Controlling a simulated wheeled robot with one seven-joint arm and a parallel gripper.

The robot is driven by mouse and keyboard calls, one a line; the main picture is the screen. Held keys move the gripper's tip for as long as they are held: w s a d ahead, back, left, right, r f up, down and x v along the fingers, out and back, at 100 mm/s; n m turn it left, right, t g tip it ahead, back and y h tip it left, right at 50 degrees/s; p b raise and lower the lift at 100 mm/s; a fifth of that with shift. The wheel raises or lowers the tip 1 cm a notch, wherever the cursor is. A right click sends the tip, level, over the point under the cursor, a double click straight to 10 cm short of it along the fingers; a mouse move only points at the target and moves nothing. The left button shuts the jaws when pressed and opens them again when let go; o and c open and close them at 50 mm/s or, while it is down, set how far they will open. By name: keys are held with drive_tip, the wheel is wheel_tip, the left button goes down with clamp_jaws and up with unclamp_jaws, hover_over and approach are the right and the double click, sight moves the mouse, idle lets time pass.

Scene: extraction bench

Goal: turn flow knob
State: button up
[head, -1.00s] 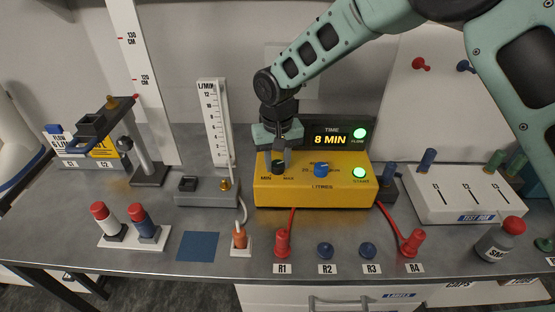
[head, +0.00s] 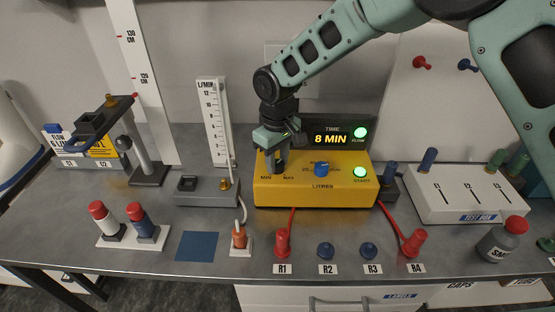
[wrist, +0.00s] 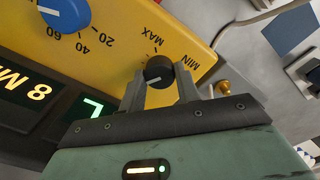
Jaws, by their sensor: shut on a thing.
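The flow knob (wrist: 158,69) is a small black knob with a white pointer line. It sits on the yellow box (head: 330,192) between the MIN and MAX marks, and in the wrist view its pointer lies between the two. My gripper (wrist: 160,82) is shut on the knob, one finger on each side. In the head view my gripper (head: 276,162) comes down over the left part of the box and its fingers mostly hide the knob.
A blue knob (head: 321,170) stands right of my gripper on the same box. Behind is a display (head: 330,138) reading 8 MIN, with a green FLOW light lit; the START light is also green. A flow gauge (head: 214,122) stands at the left. Red tubes run from the box front.

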sight(278, 163)
drive_tip(key=shift+n, duration=0.4)
drive_tip(key=o, duration=1)
drive_tip(key=shift+r, duration=0.15)
wheel_tip(278, 163, up, 17)
drive_tip(key=b, duration=0.3)
drive_tip(key=shift+r, duration=0.1)
drive_tip(key=s+d+f, duration=0.2)
drive_tip(key=s+d, duration=0.2)
drive_tip(key=s, duration=0.6)
drive_tip(key=s+d+f+m, duration=0.1)
drive_tip(key=s+d+f, duration=0.2)
drive_tip(key=s, duration=0.7)
drive_tip(key=s+d+f+m, duration=0.1)
drive_tip(key=s+d+f, duration=0.2)
drive_tip(key=s+d, duration=0.3)
drive_tip(key=shift+s+d+f+y, duration=0.1)
drive_tip(key=shift+s+d+y, duration=0.05)
drive_tip(key=shift+s, duration=1.1)
drive_tip(key=shift+s+d+y, duration=0.1)
drive_tip(key=shift+s+y, duration=0.05)
drive_tip(key=shift+s, duration=1.1)
